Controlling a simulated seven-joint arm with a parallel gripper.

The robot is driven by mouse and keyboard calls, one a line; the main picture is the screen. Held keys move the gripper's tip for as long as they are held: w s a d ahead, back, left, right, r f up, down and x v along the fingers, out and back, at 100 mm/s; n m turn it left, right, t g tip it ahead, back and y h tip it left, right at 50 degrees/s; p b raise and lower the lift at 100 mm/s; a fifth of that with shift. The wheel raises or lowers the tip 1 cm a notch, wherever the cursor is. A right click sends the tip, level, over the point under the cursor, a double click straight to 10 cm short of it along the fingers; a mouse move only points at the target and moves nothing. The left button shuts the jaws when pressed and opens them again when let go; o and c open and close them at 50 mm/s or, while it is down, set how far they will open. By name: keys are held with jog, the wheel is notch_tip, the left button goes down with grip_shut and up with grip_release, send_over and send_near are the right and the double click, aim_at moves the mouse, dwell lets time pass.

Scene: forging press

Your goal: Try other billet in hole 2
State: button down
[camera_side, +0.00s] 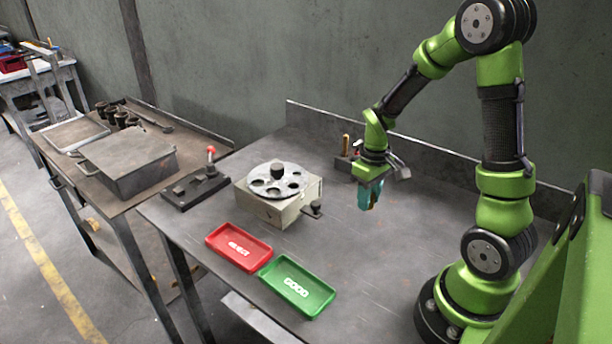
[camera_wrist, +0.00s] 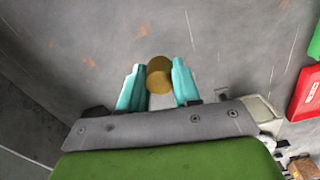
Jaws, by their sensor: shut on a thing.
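My gripper (camera_side: 370,194), with teal fingers, hangs above the right part of the table, right of the disc fixture. In the wrist view my gripper (camera_wrist: 159,87) is shut on a brass-coloured cylindrical billet (camera_wrist: 159,74), held between the fingertips. The billet is mostly hidden by the fingers in the side view. A round grey disc with several holes (camera_side: 268,188) lies on a pale box (camera_side: 283,212), with a dark knob at its centre. The hole numbers cannot be read. Another upright brass-coloured piece (camera_side: 346,142) shows behind my gripper.
A red tray (camera_side: 238,246) and a green tray marked GOOD (camera_side: 296,285) lie at the table's front edge. A dark lever fixture (camera_side: 194,190) stands left of the disc. A raised back edge borders the table; its right-hand middle is clear.

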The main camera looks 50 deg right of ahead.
aim_at(293, 171)
jog(key=shift+m, duration=0.4)
jog(key=shift+w+a+r, duration=0.7)
jog(key=shift+w+a, duration=0.55)
jog(key=shift+w, duration=1.6)
jog(key=shift+w+a+r, duration=0.7)
jog(key=shift+w+a, duration=0.55)
jog(key=shift+w, duration=1.65)
jog(key=shift+w+a+r, duration=0.7)
jog(key=shift+w+a, duration=0.55)
jog(key=shift+w, duration=1.6)
jog(key=shift+f, duration=0.65)
jog(key=c, duration=0.7)
grip_release()
jog(key=shift+r, duration=5)
